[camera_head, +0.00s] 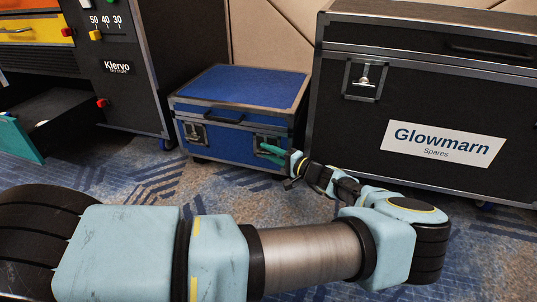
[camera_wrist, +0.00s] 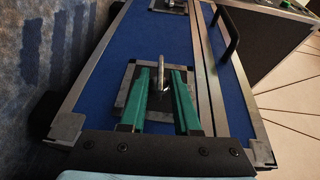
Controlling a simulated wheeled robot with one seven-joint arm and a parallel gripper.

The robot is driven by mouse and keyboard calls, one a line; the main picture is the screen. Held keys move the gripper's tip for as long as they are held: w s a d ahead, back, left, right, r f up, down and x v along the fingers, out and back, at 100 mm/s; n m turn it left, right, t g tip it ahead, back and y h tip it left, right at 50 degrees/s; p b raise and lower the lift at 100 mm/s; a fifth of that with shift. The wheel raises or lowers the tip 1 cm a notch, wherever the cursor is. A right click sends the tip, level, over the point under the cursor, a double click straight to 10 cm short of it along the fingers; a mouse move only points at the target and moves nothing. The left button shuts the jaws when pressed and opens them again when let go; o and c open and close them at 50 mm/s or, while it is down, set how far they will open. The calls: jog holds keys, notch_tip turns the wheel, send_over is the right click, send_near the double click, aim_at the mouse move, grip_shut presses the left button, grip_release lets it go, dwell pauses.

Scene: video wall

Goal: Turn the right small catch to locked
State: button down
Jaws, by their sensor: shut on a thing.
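A blue case (camera_head: 240,92) with metal edges stands on the carpet. Its front carries two small catches on metal plates. The left catch (camera_head: 195,133) is free; its plate also shows at the top of the wrist view (camera_wrist: 169,5). The right catch (camera_head: 262,138) is partly hidden by my gripper (camera_head: 270,151). In the wrist view, the shiny turn-piece of the right catch (camera_wrist: 161,70) stands between the green fingertips of my gripper (camera_wrist: 161,74). The fingers are shut on it. Whether the catch is turned to locked cannot be told.
A large black case labelled Glowmarn (camera_head: 420,120) stands close at the right. A dark Klervo cabinet (camera_head: 125,75) with an open lower drawer (camera_head: 60,115) stands at the left. The blue case's black handle (camera_wrist: 229,32) lies above the catches.

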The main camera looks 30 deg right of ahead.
jog(key=shift+f+t+y, duration=0.1)
jog(key=shift+t+y, duration=0.2)
dwell(0.4)
jog(key=c, duration=1)
grip_release()
jog(key=shift+s+d, duration=0.2)
jog(key=shift+s, duration=0.15)
jog(key=shift+p+v, duration=1.85)
jog(key=shift+v, duration=3.05)
